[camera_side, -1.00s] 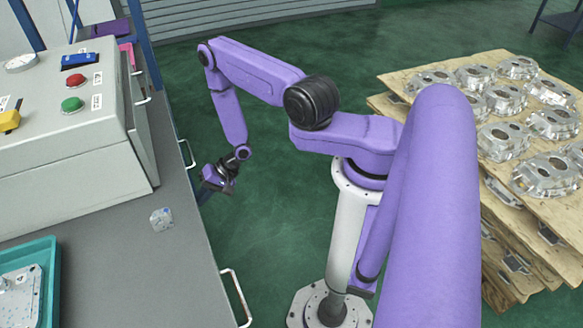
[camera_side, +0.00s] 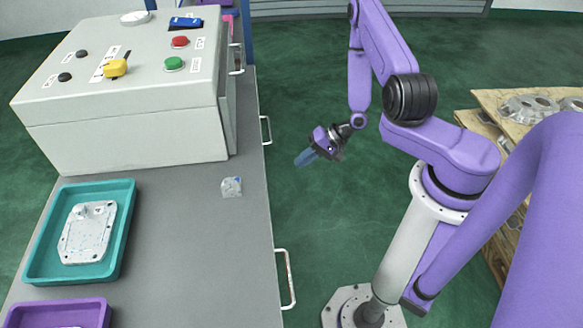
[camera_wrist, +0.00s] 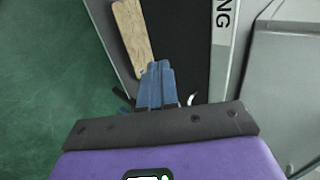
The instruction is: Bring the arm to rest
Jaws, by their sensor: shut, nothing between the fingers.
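My gripper (camera_side: 306,157) hangs in the side view over the green floor, to the right of the grey bench's edge. It points down and to the left and is clear of the bench and everything on it. Its blue fingers are shut and empty. In the wrist view the fingers (camera_wrist: 158,68) lie together with nothing between them. My arm is bent at the elbow, with the forearm hanging down to the wrist.
The grey bench (camera_side: 185,265) carries a control box (camera_side: 120,135), a small metallic block (camera_side: 231,187), a teal tray (camera_side: 125,232) holding a casting (camera_side: 88,232), and a purple tray (camera_side: 95,312). Castings lie on a wooden pallet (camera_side: 490,100) at right. Door handles (camera_side: 289,278) jut from the bench.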

